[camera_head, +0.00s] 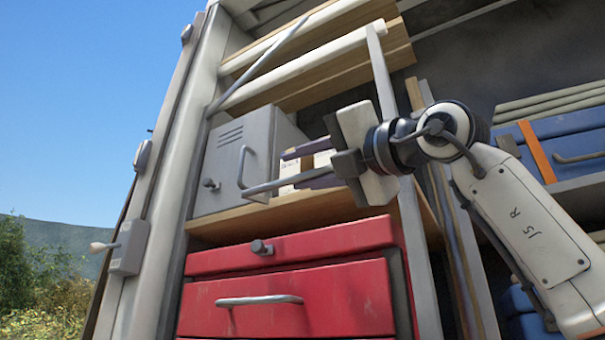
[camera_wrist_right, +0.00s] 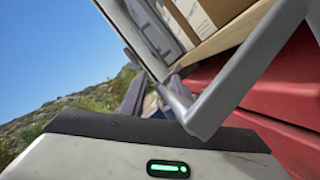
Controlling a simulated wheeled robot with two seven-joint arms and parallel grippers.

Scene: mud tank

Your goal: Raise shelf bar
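The grey shelf bar (camera_head: 277,184) is low across the front of the middle shelf, just above the wooden board, with its left end near the grey box. My right gripper (camera_head: 308,164) is at the bar's right part, its two dark fingers pointing left and apart, with a box visible between them. The lower finger overlaps the bar; I cannot tell whether they touch. In the right wrist view the bent bar (camera_wrist_right: 236,88) crosses close in front of the fingers (camera_wrist_right: 150,98) and partly hides them. My left gripper is not in view.
A grey metal box (camera_head: 225,165) with a handle stands on the wooden shelf (camera_head: 275,216). Red drawers (camera_head: 300,300) are below. A grey upright (camera_head: 405,210) stands behind my right wrist. A blue case (camera_head: 575,140) is at right. A lever switch (camera_head: 125,248) is on the left post.

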